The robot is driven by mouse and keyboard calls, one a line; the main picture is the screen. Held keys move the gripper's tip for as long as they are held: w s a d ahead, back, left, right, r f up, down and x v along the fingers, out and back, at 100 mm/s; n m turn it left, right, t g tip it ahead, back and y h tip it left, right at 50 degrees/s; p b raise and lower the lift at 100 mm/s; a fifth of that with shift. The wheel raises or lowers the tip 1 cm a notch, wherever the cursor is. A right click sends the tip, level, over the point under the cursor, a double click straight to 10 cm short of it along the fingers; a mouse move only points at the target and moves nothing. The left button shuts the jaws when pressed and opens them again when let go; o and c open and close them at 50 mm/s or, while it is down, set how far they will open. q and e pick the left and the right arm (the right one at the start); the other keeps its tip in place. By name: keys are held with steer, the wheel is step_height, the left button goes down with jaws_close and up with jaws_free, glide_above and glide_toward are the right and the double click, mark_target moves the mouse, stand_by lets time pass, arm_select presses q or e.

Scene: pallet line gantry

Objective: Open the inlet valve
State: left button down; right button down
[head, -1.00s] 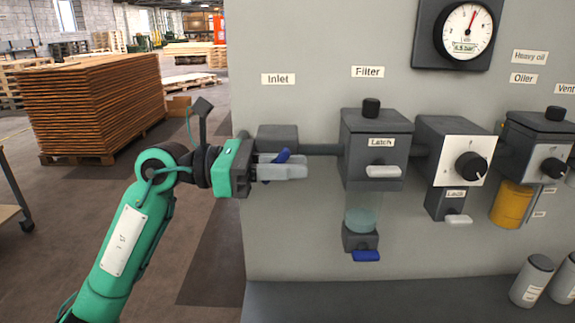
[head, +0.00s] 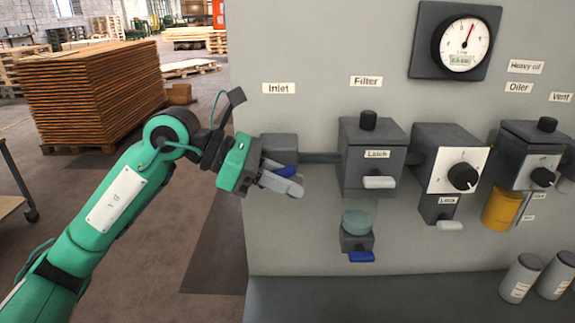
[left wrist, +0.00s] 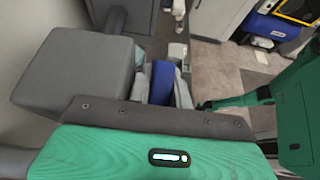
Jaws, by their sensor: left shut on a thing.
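The inlet valve (head: 279,148) is a grey block on the panel under the "Inlet" label (head: 279,88). It also shows large at the left of the left wrist view (left wrist: 72,72). Its blue handle (head: 284,171) lies between the fingers of my left gripper (head: 284,183). In the left wrist view the blue handle (left wrist: 161,84) is seen between the two grey fingers. My left gripper is shut on the handle, and its fingers point to the right and slightly down. My right gripper is not seen.
A pipe (head: 320,158) runs from the inlet valve to the filter (head: 371,158), which has a white latch and a blue drain handle (head: 361,256). Further right are a regulator with a black knob (head: 463,176), an oiler and a gauge (head: 463,43). A grey ledge runs below.

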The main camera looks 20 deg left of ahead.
arm_select(q)
steer(key=y+p, duration=0.2)
steer(key=shift+a+r+g+y, duration=0.1)
steer(key=shift+g+y, duration=0.2)
steer(key=shift+g, duration=0.1)
steer(key=shift+s+a+f+g+y+p, duration=0.1)
steer(key=shift+f+g+y+p, duration=0.1)
steer(key=shift+y+p, duration=0.35)
steer(key=shift+a+f+g+y+p, duration=0.15)
steer(key=shift+g+y+p, duration=0.1)
steer(key=shift+y, duration=0.6)
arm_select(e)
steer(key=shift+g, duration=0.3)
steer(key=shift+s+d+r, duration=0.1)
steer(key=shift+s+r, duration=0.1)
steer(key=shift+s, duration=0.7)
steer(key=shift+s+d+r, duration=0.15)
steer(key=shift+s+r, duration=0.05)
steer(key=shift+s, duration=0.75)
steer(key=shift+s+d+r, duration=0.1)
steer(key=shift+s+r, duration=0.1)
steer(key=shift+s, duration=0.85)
arm_select(q)
steer(key=c, duration=1.3)
jaws_free()
